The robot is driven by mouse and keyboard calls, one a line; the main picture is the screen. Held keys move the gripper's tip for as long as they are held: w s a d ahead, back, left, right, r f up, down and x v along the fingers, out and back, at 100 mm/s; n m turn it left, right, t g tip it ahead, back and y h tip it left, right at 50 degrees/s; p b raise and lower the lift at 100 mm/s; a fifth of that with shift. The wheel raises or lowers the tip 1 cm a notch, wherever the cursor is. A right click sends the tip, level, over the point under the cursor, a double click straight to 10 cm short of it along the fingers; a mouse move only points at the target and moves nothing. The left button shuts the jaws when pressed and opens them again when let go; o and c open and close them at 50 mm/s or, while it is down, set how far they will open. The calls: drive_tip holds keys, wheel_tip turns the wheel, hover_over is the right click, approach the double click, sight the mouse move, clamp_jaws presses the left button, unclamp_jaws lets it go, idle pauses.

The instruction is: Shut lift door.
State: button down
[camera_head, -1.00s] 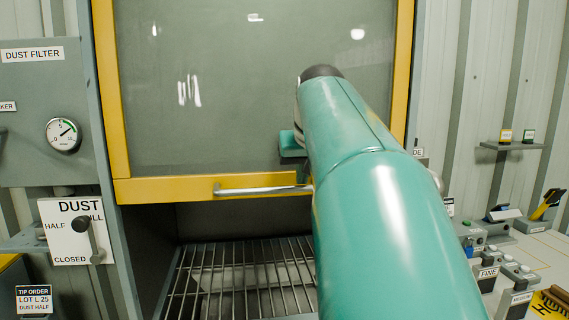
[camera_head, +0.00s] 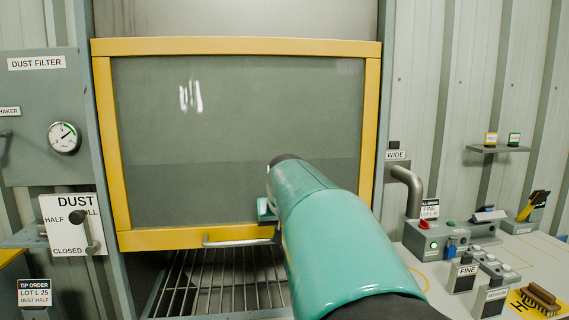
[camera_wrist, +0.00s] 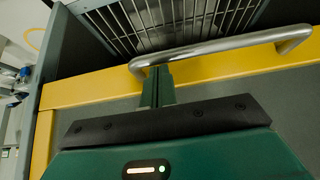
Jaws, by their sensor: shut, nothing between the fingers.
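The lift door is a grey see-through panel in a yellow frame (camera_head: 110,140), standing partly lowered in the head view. A gap with a metal grate (camera_head: 205,275) shows below its bottom rail. A silver bar handle (camera_head: 228,243) runs along that rail. My gripper (camera_head: 277,234) is at the right end of the handle, partly hidden by my arm. In the wrist view my gripper's fingers (camera_wrist: 157,85) are shut together and empty, their tips at the handle (camera_wrist: 220,48) in front of the yellow rail (camera_wrist: 95,87). I cannot tell whether they touch it.
A dust lever panel (camera_head: 75,225) and a gauge (camera_head: 64,137) are on the left. On the right, a bench carries a control box (camera_head: 432,243), label blocks (camera_head: 462,274) and a brush (camera_head: 540,300). A bent pipe (camera_head: 410,190) stands beside the door.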

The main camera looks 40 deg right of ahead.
wheel_tip(320, 180, down, 26)
drive_tip(key=shift+r, duration=0.15)
drive_tip(key=shift+s+a+f, duration=0.1)
drive_tip(key=shift+s+f, duration=0.05)
drive_tip(key=shift+f, duration=0.25)
drive_tip(key=shift+f, duration=0.1)
drive_tip(key=s+a+r, duration=0.1)
drive_tip(key=s+r, duration=0.1)
drive_tip(key=r, duration=0.4)
drive_tip(key=s+a+r, duration=0.1)
drive_tip(key=r, duration=0.6)
drive_tip(key=shift+s+a, duration=0.3)
drive_tip(key=shift+s, duration=0.05)
